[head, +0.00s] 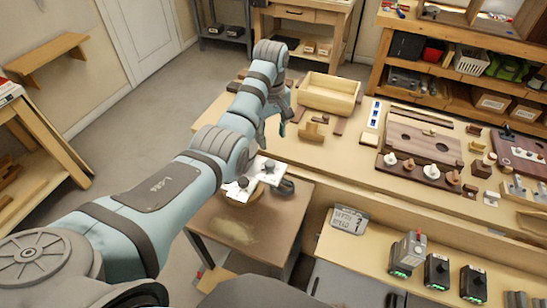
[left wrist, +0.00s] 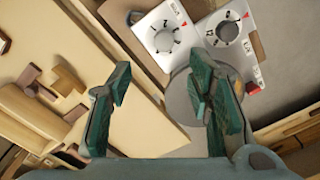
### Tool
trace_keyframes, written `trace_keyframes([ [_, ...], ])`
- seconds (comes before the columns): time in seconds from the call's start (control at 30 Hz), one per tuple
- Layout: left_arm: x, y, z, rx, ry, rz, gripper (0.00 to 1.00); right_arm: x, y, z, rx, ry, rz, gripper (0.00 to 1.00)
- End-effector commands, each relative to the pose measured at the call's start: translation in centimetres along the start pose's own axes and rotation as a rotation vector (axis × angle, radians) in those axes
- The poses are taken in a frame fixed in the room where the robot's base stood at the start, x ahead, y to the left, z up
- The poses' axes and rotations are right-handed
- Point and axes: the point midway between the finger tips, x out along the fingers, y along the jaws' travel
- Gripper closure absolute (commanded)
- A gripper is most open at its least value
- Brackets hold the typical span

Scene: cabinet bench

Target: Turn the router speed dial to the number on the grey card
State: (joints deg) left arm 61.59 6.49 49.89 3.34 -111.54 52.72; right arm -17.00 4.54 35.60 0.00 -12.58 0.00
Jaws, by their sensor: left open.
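The grey card (head: 348,220) stands at the front edge of the bench and appears to read "ROUTER SPEED 2". Two black knobs, a left one (head: 242,183) and a right one (head: 268,168), sit on white dial plates left of the bench. They also show in the left wrist view, one knob (left wrist: 163,40) beside the other (left wrist: 228,31), with small red marks on the plates. Which is the router speed dial, and its setting, I cannot tell. My left gripper (head: 272,130) is open and empty, above and beyond the plates, apart from both knobs. My right gripper is out of view.
A dark round disc (left wrist: 185,98) lies beside the plates. A brown table (head: 235,232) is below them. An open wooden box (head: 328,94) and wooden blocks stand on the bench behind. Several tools with green lights (head: 408,252) stand at the front right.

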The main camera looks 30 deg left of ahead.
Motion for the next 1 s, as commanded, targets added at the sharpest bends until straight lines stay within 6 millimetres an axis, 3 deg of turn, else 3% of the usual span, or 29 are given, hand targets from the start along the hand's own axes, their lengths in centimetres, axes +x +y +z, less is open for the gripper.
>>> trace_keyframes([
  [0.2,5.9,-0.3,-0.1,-0.003,-0.003,-0.005,0.54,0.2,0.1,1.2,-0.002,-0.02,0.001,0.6],
  [0.4,9.8,-0.1,0.0,-0.001,-0.002,-0.003,0.54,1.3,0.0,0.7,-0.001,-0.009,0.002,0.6],
  [0.6,11.2,0.0,0.0,0.001,0.0,-0.001,0.54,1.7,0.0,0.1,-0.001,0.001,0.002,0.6],
  [0.83,11.2,0.0,0.0,0.001,0.0,-0.001,0.54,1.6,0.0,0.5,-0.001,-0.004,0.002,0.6],
  [0.87,11.2,0.0,0.0,0.001,0.0,-0.001,0.55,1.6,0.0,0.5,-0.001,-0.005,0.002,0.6],
  [1.0,11.2,0.0,0.0,0.001,0.0,-0.001,0.78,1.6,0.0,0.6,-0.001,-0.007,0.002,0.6],
])
